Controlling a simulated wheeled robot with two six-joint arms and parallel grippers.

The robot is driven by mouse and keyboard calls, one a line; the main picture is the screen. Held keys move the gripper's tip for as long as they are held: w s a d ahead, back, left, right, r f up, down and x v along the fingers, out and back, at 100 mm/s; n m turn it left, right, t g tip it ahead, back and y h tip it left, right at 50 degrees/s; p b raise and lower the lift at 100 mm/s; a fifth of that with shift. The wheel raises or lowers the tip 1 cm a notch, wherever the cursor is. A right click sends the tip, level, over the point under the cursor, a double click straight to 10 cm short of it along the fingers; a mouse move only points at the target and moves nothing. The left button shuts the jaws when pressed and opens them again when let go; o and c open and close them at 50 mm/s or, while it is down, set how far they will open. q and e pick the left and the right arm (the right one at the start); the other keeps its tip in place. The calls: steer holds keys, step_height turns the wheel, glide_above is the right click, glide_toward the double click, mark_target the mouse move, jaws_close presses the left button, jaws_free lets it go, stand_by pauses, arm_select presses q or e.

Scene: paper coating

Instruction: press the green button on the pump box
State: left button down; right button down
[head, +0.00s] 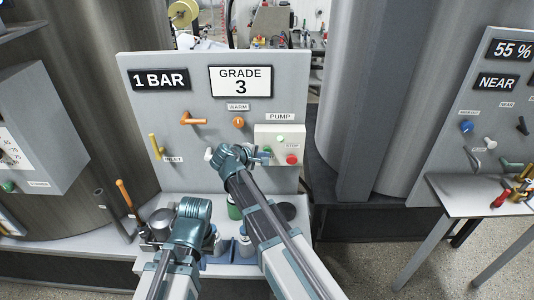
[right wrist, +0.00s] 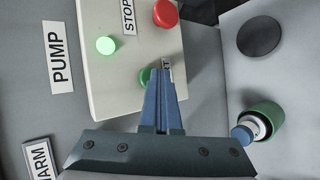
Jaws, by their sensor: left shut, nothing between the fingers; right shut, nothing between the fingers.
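The pump box (head: 271,133) is a pale box on the grey panel, with a "PUMP" label above it. The green button (right wrist: 144,76) sits beside the "START" label, partly hidden behind my right fingertips in the right wrist view. A bright light-green lamp (right wrist: 105,45) and a red stop button (right wrist: 165,12) are on the same face. My right gripper (head: 264,156) is shut and empty, its blue fingertips (right wrist: 160,75) at the green button; I cannot tell whether they touch it. My left gripper (head: 150,240) is shut and empty, low by the shelf, mostly hidden by its wrist.
The panel also holds an orange handle (head: 193,119), an orange knob (head: 238,122) and a yellow lever (head: 157,146). A green-rimmed container (right wrist: 263,120) and a dark round disc (right wrist: 259,36) are on the shelf below. A side table (head: 462,207) stands at the right.

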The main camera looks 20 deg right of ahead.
steer(key=shift+s+a, duration=0.25)
steer(key=shift+s, duration=0.6)
steer(key=s, duration=0.2)
steer(key=s+a, duration=0.1)
steer(key=s, duration=0.1)
steer(key=shift+s+a, duration=0.2)
steer(key=shift+s, duration=0.2)
stand_by(0.6)
steer(key=s+f+m+g+y, duration=0.6)
steer(key=s+f+m+y, duration=0.3)
steer(key=s, duration=0.6)
steer(key=s+a+f+n+g+h, duration=0.1)
steer(key=s+a+n, duration=0.2)
steer(key=s+a, duration=0.4)
steer(key=a, duration=0.4)
steer(key=shift+s+a+n+g, duration=0.2)
steer(key=shift+a+n+g, duration=0.1)
steer(key=shift+a, duration=0.05)
